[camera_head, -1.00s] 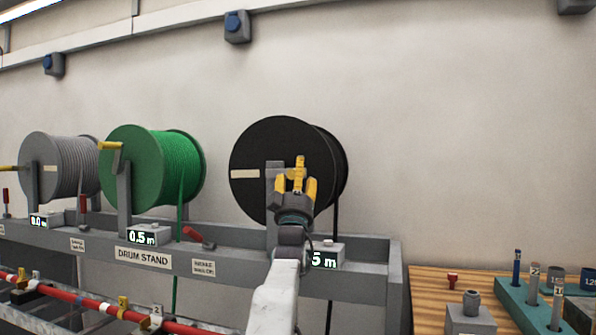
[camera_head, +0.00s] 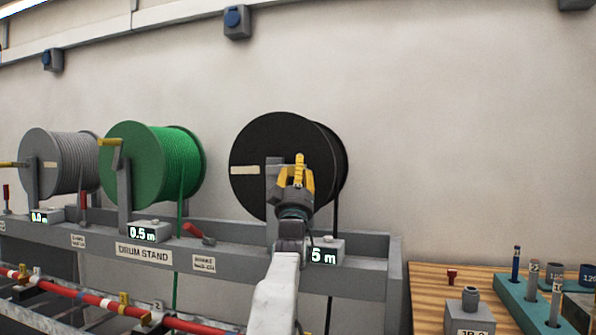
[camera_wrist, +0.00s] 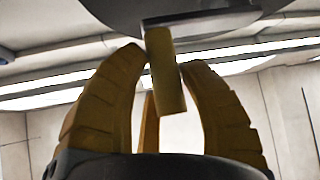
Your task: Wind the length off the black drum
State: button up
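The black drum (camera_head: 262,140) hangs on the drum stand (camera_head: 345,275) with its black cable (camera_head: 335,215) running down at the right. Its yellow crank handle (camera_head: 300,160) shows in front of the drum face. My gripper (camera_head: 296,178) is at this handle, its yellow fingers closed around it. In the wrist view the handle (camera_wrist: 165,72) stands between the curved fingertips (camera_wrist: 163,58), which appear to touch both sides. My arm partly hides the drum's length display (camera_head: 325,256), where "5 m" can be read.
The green drum (camera_head: 135,165) with a 0.5 m display (camera_head: 144,235) and the grey drum (camera_head: 40,160) stand to the left. A wooden bench (camera_head: 432,290) with a teal tool rack (camera_head: 520,300) is at the right.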

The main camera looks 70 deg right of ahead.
grip_shut()
jog(key=shift+f+b, duration=0.45)
dwell(0.4)
